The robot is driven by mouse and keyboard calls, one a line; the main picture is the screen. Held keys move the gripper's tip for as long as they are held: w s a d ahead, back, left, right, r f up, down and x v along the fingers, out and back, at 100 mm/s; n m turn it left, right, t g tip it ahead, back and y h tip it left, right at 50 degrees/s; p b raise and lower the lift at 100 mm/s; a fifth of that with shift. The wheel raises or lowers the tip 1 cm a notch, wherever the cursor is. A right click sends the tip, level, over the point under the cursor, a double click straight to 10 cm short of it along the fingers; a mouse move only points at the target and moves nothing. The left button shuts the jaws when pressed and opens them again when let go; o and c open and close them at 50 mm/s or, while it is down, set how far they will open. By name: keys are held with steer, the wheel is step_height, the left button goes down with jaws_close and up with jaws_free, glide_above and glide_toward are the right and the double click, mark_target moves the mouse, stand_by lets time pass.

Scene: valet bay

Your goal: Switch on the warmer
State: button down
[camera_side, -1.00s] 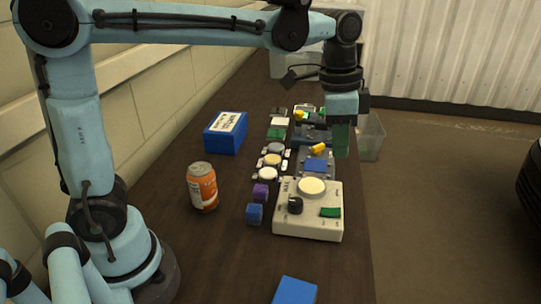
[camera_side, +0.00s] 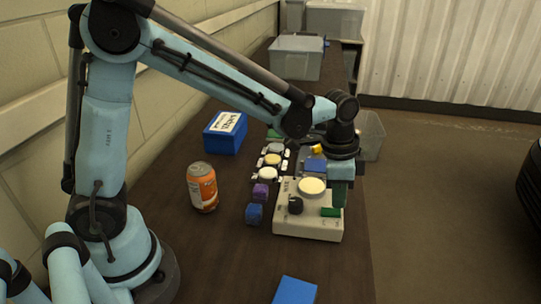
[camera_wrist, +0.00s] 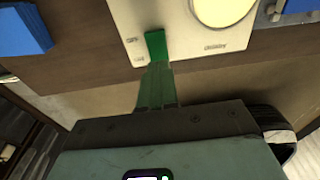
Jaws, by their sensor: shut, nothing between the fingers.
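The warmer (camera_side: 308,226) is a cream box on the table with a round pale plate (camera_side: 312,187), a black knob (camera_side: 295,205) and a green rocker switch (camera_side: 329,212). My gripper (camera_side: 339,203) has green fingers, shut and empty, pointing down over the switch end of the warmer. In the wrist view the fingertips (camera_wrist: 156,66) are at the near end of the green switch (camera_wrist: 155,44) and overlap it; I cannot tell whether they touch. The switch's on or off position is too small to read. Part of the warmer's far right side is hidden behind my gripper.
An orange can (camera_side: 202,187) stands left of the warmer, with purple (camera_side: 260,193) and blue (camera_side: 254,214) cubes between. A blue box (camera_side: 225,132) is farther back. A blue block (camera_side: 295,291) lies at the front. Small parts lie behind the warmer. The table's right edge is close.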

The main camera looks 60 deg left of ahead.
mark_target(322, 210)
steer(key=shift+d+f, duration=0.1)
steer(key=shift+f, duration=0.65)
steer(key=shift+w, duration=0.1)
steer(key=shift+f, duration=0.2)
steer(key=shift+s+a+r, duration=0.25)
steer(key=shift+s+a, duration=0.3)
step_height(322, 210, up, 14)
steer(key=s+a, duration=0.1)
stand_by(0.6)
steer(key=shift+a, duration=0.1)
